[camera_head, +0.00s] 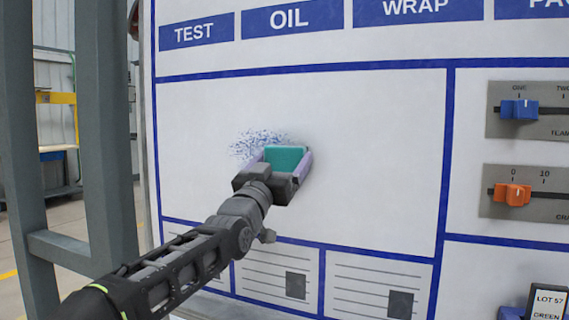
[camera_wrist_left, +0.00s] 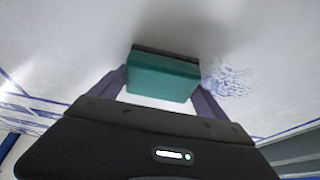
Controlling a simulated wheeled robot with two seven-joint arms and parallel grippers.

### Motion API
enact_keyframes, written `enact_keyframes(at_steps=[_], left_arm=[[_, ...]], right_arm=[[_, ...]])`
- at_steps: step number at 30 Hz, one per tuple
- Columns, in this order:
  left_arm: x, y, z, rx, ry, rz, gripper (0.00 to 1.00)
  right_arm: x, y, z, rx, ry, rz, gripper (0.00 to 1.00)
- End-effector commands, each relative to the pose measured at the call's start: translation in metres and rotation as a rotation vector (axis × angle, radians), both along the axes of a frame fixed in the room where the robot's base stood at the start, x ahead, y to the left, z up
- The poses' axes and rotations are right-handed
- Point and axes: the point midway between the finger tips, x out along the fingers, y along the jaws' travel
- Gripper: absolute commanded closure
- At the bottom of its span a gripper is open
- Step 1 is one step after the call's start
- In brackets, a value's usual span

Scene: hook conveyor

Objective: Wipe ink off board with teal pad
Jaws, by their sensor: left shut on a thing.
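The white board (camera_head: 360,130) stands upright in front of me, with blue lines on it. A speckled patch of blue ink (camera_head: 254,141) is on its blank panel. My left gripper (camera_head: 285,163) is shut on the teal pad (camera_head: 286,158), just below and right of the ink in the head view. In the left wrist view the teal pad (camera_wrist_left: 163,76) sits between the purple fingers of the left gripper (camera_wrist_left: 162,88), its dark far edge at or very near the board. The ink (camera_wrist_left: 228,79) shows to the right of the pad there. The right gripper is not in view.
Orange (camera_head: 512,195) and blue (camera_head: 518,110) sliders on grey plates are at the right of the board. A small label block (camera_head: 547,301) is at the lower right. A grey post (camera_head: 105,130) stands left of the board. The panel right of the pad is clear.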

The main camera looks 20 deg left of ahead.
Motion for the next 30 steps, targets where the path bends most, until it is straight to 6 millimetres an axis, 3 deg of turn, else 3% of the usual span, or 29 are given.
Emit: enact_keyframes(at_steps=[5,10,23,30], left_arm=[[0.001,0.015,-0.002,0.002,0.001,0.004,0.46],[0.002,0.029,0.001,-0.001,0.002,0.004,0.46],[0.003,0.034,-0.002,0.001,0.004,0.004,0.46],[0.002,0.051,0.001,0.001,0.006,0.007,0.46]], right_arm=[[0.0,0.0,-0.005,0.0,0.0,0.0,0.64],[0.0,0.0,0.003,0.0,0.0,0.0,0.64],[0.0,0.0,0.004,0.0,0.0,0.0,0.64],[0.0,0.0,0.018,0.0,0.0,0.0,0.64]])
